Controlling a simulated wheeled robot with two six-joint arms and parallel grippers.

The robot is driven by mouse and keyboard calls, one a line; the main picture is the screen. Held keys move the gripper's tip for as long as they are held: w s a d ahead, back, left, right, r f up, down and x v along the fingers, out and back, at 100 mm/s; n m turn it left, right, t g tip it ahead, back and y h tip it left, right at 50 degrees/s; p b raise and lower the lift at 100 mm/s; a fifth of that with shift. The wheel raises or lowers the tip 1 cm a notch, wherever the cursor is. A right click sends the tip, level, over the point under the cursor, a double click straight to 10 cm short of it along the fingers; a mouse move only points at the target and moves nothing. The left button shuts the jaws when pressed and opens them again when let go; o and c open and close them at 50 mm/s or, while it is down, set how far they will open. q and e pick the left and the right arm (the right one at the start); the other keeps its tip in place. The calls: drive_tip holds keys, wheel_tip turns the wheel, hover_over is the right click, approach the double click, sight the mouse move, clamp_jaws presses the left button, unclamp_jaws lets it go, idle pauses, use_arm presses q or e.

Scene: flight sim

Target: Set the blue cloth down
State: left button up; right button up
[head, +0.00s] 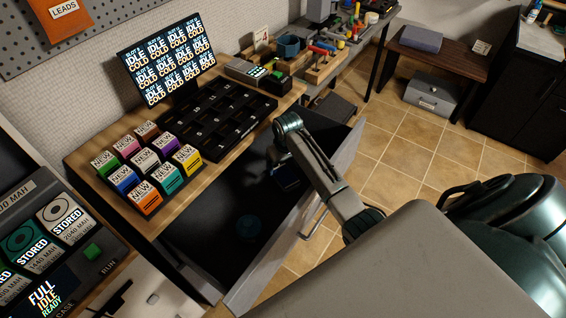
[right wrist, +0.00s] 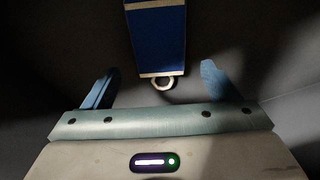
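My right arm reaches over the open drawer (head: 205,262) in the head view. In the right wrist view my right gripper (right wrist: 160,68) has its two blue fingers wide apart, with nothing between them that I can see touched. A flat blue piece (right wrist: 155,38) with pale end bands and a metal ring lies ahead of the fingers, apart from both. I cannot tell whether it is the blue cloth. In the head view a small dark-blue shape (head: 286,175) shows in the drawer beside my arm; it is too dark to make out. My left gripper is not in view.
The bench above holds a rack of coloured NEW boxes (head: 147,165), an empty black slotted tray (head: 217,122) and a monitor (head: 166,60). A grey-blue block (head: 421,39) sits on a side table (head: 440,60). Much of the drawer floor is clear.

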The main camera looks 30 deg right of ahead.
sight(286, 176)
wheel_tip(286, 176, up, 13)
drive_tip(key=s+b, duration=0.1)
drive_tip(key=shift+s, duration=0.2)
idle(0.4)
drive_tip(key=shift+r, duration=0.1)
